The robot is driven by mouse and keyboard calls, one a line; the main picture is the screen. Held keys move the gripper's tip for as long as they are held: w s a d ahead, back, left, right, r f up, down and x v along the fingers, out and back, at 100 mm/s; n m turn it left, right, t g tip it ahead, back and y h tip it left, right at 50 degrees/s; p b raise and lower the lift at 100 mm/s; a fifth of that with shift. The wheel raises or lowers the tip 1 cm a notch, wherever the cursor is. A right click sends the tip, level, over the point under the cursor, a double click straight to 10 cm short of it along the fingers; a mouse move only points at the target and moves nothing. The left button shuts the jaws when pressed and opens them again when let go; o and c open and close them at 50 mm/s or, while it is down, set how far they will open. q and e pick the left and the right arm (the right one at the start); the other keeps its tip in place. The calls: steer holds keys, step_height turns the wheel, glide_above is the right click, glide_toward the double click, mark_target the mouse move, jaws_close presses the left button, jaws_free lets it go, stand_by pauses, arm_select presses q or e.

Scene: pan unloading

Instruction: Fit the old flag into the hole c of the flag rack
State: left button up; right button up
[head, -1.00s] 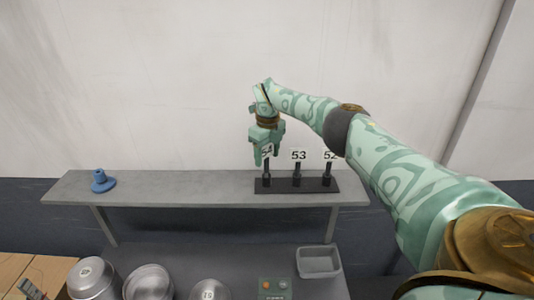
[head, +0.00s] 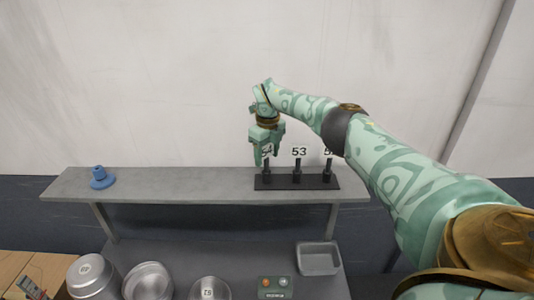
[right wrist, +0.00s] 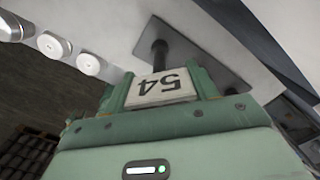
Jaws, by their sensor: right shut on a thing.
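The flag rack (head: 312,183) is a dark flat base with a row of short black posts, at the right part of the grey shelf. My right gripper (head: 266,159) is over its left end, shut on a white flag marked 54 (head: 266,150). In the right wrist view the flag (right wrist: 161,88) sits between the fingers, upside down in the picture, close to the rack base (right wrist: 205,45) and a black post. I cannot tell whether its stem is fully seated. Flag 53 (head: 299,152) stands in the middle; the right flag (head: 328,153) is partly hidden by my arm. My left gripper is not in view.
A blue stepped piece (head: 101,178) stands at the shelf's (head: 190,181) left end; the shelf between is clear. Below are several round metal pans (head: 148,281), a grey tray (head: 319,258) and a control box with buttons (head: 275,287). A wall stands close behind.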

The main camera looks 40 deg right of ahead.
steer(key=o, duration=1.1)
steer(key=r+b, duration=0.1)
steer(key=r, duration=1.5)
steer(key=shift+s+r, duration=0.15)
steer(key=shift+s, duration=0.05)
